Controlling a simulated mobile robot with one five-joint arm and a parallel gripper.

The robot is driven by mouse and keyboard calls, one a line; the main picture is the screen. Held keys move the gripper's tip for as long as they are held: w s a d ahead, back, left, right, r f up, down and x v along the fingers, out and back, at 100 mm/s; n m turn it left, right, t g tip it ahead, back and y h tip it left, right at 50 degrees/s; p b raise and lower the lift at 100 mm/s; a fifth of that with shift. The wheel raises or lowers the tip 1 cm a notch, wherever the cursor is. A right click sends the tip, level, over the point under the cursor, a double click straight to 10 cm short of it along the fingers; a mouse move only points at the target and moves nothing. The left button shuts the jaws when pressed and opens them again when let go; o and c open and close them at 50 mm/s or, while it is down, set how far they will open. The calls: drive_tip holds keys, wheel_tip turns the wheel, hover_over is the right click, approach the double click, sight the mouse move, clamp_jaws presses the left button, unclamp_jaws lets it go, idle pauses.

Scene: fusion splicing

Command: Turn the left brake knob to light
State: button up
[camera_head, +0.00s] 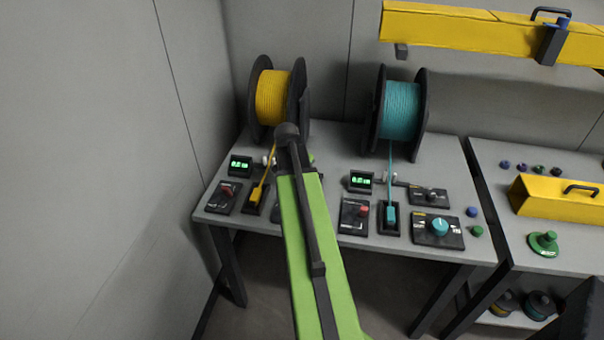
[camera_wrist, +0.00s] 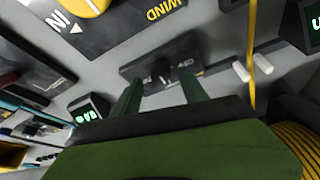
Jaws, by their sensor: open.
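The left brake knob (camera_wrist: 160,71) is a small black knob on a dark rectangular plate (camera_wrist: 133,68) in the wrist view. Pale lettering shows on the plate to its right, too small to read, and I cannot tell where the knob points. My gripper (camera_wrist: 161,80) is open, with one green finger on each side of the knob in the picture. I cannot tell whether either finger touches it. In the head view my green arm (camera_head: 320,255) reaches over the table and hides this knob. The yellow spool (camera_head: 272,98) stands behind it.
A yellow fiber (camera_wrist: 252,50) and white rollers (camera_wrist: 240,71) lie right of the brake plate. A yellow knob (camera_wrist: 92,4) on a larger panel is at the upper left. The teal spool (camera_head: 400,110) and its own brake plate (camera_head: 430,197) stand right of my arm.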

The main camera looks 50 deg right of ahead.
drive_tip(key=p+v, duration=1.3)
drive_tip(key=v, duration=0.2)
drive_tip(key=shift+r, duration=0.25)
